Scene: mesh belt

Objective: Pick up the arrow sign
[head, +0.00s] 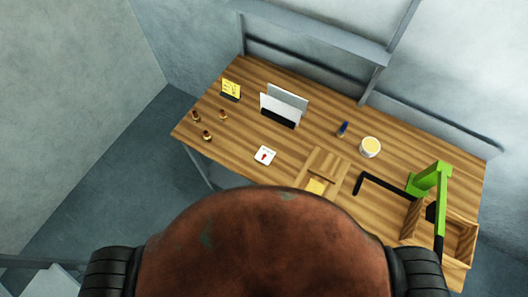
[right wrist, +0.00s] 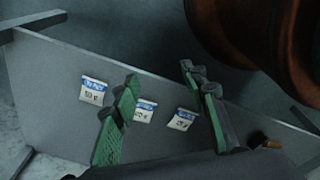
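A small white square card with a red mark (head: 265,155) lies on the wooden table in the head view, left of the middle. The mark is too small to read for certain as an arrow. A yellow sign (head: 231,88) on a dark base stands near the table's back left; its print is also unreadable. My right gripper (right wrist: 160,76) shows in the right wrist view with its two green-padded fingers apart and nothing between them. Neither gripper shows in the head view, and the left one is in no view.
The wooden table (head: 225,130) holds several small brown pieces, a grey-white upright holder (head: 281,108), a blue item (head: 342,129), a pale cup (head: 370,147) and a green stand (head: 427,182). A wooden box (head: 467,238) is at right. White labels (right wrist: 94,90) show on a grey surface beyond my right fingers.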

